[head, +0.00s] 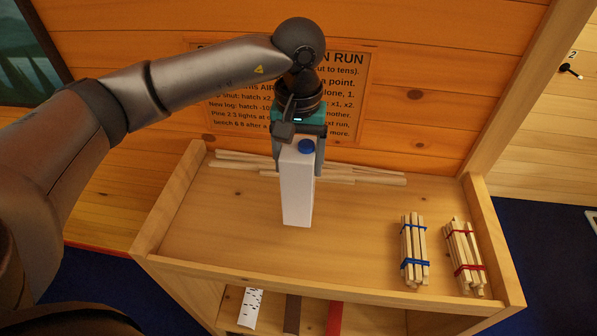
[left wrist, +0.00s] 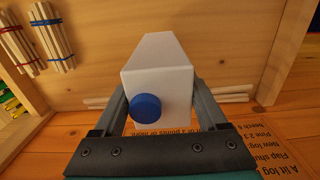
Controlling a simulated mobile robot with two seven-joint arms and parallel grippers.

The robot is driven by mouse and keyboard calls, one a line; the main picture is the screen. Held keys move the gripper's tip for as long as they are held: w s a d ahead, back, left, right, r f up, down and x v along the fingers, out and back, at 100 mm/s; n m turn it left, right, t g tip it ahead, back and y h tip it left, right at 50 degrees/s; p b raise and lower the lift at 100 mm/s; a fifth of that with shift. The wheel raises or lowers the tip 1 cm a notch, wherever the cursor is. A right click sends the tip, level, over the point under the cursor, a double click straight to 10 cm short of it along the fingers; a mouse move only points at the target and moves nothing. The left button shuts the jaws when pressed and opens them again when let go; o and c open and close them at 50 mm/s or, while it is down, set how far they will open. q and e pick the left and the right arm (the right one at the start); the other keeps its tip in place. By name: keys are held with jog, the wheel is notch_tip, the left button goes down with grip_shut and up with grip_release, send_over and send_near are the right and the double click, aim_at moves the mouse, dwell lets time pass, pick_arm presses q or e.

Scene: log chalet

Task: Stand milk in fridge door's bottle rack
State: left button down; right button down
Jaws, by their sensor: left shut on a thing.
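The milk is a white carton (head: 297,195) with a blue cap (head: 306,146). It is upright over the top of a wooden shelf unit (head: 360,215). I cannot tell whether its base touches the wood. My left gripper (head: 300,160) comes down from above and is shut on the upper part of the carton. In the left wrist view the carton (left wrist: 157,60) sits between the two grey fingers, with its cap (left wrist: 145,107) towards the camera. My right gripper is not in view. No fridge or bottle rack is in view.
Two stick bundles, one blue-banded (head: 414,250) and one red-banded (head: 464,257), lie at the right of the shelf top. Loose sticks (head: 370,175) lie along its back. Raised wooden sides (head: 170,200) bound it. A lettered board (head: 345,80) hangs behind. A lower shelf holds several flat items.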

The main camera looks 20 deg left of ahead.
pick_arm(q)
jog(key=shift+f, duration=1.75)
jog(key=shift+f, duration=0.2)
grip_release()
jog(key=shift+r, duration=0.1)
